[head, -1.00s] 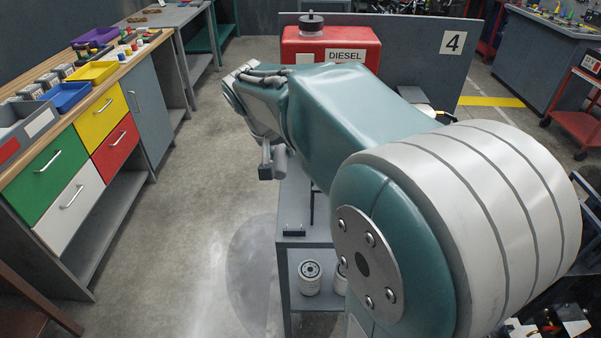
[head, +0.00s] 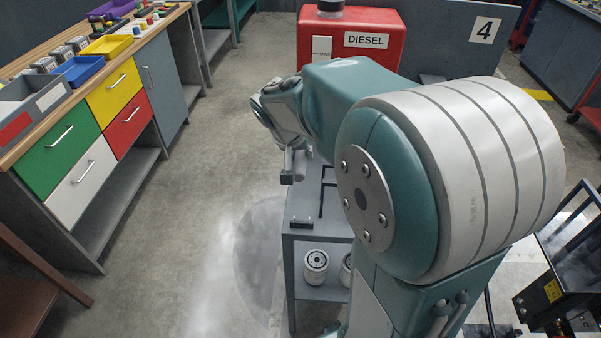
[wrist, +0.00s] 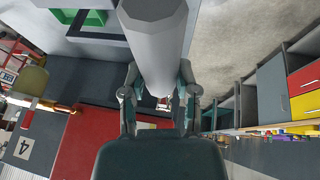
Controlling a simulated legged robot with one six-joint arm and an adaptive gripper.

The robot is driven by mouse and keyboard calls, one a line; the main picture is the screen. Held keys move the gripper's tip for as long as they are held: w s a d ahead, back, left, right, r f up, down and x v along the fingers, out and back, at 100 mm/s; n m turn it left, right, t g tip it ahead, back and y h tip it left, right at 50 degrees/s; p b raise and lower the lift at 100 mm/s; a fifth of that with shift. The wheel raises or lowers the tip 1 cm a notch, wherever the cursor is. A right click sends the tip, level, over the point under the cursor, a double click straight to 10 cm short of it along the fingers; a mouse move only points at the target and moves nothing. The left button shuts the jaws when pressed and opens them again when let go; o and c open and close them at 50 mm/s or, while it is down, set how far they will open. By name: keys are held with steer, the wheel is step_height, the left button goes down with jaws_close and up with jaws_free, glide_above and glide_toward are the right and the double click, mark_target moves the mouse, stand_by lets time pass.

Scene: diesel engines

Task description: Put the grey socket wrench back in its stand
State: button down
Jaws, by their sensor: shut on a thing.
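The grey socket wrench (wrist: 158,45) fills the upper middle of the wrist view as a thick pale grey shaft pointing away from my palm. My gripper (wrist: 160,94) is shut on it, with one finger on each side. In the head view my gripper (head: 292,165) hangs over the left edge of a grey cart, and my arm hides much of it. A black upright frame (head: 323,188) stands on the cart just right of the gripper. I cannot tell whether it is the wrench's stand.
A red DIESEL tank (head: 365,55) stands behind the arm. A small black block (head: 300,223) lies on the cart's grey top (head: 305,205), with a white filter (head: 316,262) on its lower shelf. A workbench with coloured drawers (head: 115,90) lines the left. The floor between is clear.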

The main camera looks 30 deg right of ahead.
steer(key=shift+d+f, duration=0.25)
steer(key=shift+f, duration=1.7)
steer(key=shift+d+f, duration=0.2)
steer(key=shift+f, duration=1.7)
steer(key=shift+d+f, duration=0.25)
steer(key=shift+f, duration=1.7)
steer(key=shift+a+f, duration=0.25)
steer(key=shift+f, duration=0.8)
steer(key=shift+d, duration=0.1)
steer(key=shift+f, duration=0.75)
steer(key=shift+c, duration=1.4)
jaws_free()
